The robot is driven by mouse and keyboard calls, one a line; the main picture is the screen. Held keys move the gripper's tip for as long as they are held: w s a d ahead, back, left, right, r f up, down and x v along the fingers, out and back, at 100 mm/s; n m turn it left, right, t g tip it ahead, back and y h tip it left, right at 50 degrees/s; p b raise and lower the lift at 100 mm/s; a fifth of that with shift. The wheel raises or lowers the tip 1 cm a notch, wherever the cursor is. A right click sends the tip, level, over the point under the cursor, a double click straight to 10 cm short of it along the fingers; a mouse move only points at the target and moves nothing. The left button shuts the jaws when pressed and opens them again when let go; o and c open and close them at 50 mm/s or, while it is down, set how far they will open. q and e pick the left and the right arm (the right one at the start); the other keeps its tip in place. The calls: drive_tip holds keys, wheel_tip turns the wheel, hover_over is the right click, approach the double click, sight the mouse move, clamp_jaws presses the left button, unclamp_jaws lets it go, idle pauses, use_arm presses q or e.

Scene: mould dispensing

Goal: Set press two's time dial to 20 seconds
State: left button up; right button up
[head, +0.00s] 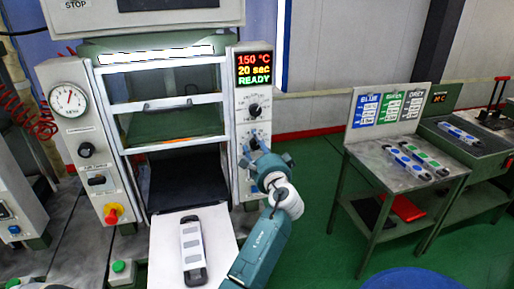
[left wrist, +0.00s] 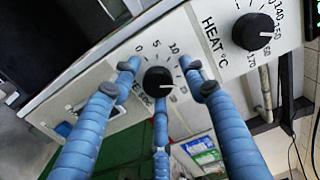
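The press (head: 174,98) stands in the middle of the head view. Its display (head: 254,69) reads 150 °C, 20 sec, READY. The time dial (left wrist: 158,80) is a round black knob with a white pointer line, and the numbers 0, 5 and 10 show around it. The pointer points to the right in the left wrist view, and the scale mark there is partly hidden by a finger. My left gripper (left wrist: 164,95) has its blue fingers spread around this dial, apparently clear of the knob. In the head view my left gripper (head: 262,160) hides part of the lower panel. My right gripper is not in view.
The heat dial (head: 255,110) is above the time dial; it also shows in the left wrist view (left wrist: 252,32). A grey mould (head: 191,250) lies on a white board before the press. A side table (head: 405,185) with blue and green moulds stands at right. Green floor between is clear.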

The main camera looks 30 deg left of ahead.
use_arm(q)
drive_tip(key=shift+f, duration=0.2)
drive_tip(key=shift+s+d, duration=0.1)
drive_tip(key=shift+d, duration=0.05)
drive_tip(key=v, duration=1.1)
drive_tip(key=shift+s, duration=0.3)
drive_tip(key=shift+d+r, duration=0.1)
